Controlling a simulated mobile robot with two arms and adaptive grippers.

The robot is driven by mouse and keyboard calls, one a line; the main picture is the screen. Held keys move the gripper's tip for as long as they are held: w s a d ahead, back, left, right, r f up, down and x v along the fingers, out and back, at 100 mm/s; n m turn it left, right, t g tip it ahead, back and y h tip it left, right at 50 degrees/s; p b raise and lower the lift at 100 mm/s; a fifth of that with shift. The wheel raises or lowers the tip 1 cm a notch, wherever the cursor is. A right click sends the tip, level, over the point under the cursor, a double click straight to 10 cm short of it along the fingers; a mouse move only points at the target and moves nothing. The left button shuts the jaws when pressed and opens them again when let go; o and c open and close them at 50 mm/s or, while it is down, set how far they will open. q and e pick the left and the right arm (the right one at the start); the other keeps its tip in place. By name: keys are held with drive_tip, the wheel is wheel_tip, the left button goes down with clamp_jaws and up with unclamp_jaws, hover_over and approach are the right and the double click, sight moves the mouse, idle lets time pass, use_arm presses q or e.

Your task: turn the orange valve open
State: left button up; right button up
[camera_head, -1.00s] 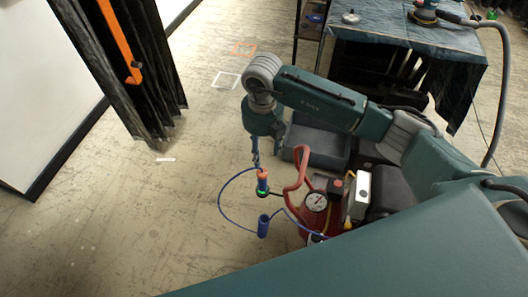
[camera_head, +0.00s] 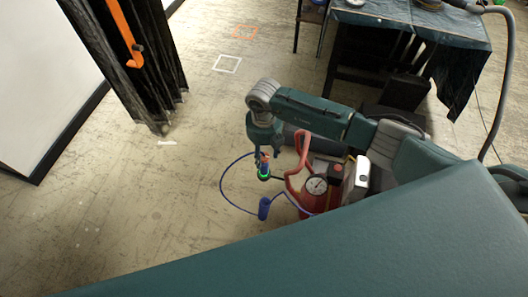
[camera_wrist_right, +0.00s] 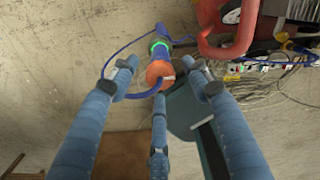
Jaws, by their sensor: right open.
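The orange valve (camera_wrist_right: 159,73) is a round orange knob on a blue body with a glowing green ring, in the right wrist view. In the head view the valve (camera_head: 264,168) shows only in part, at the end of a black stem beside a red tank (camera_head: 318,197). My right gripper (camera_head: 262,155) is just above and around the knob. In the right wrist view its blue fingers (camera_wrist_right: 160,78) are spread, with the knob between the fingertips. They look apart from the knob, though contact is hard to judge. My left gripper is out of view.
The tank has a red handle (camera_head: 300,150) and a round gauge (camera_head: 317,185). A blue hose loops out to a blue cylinder (camera_head: 264,208). A cloth-covered table (camera_head: 400,30) stands at the back right. The floor to the left is clear, up to a dark curtain (camera_head: 110,60).

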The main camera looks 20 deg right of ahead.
sight(264, 156)
drive_tip(key=c, duration=1.2)
drive_tip(key=shift+o, duration=0.2)
drive_tip(key=shift+m, duration=0.4)
drive_tip(key=o, duration=1.2)
drive_tip(key=shift+c, duration=0.2)
wheel_tip(264, 156, up, 12)
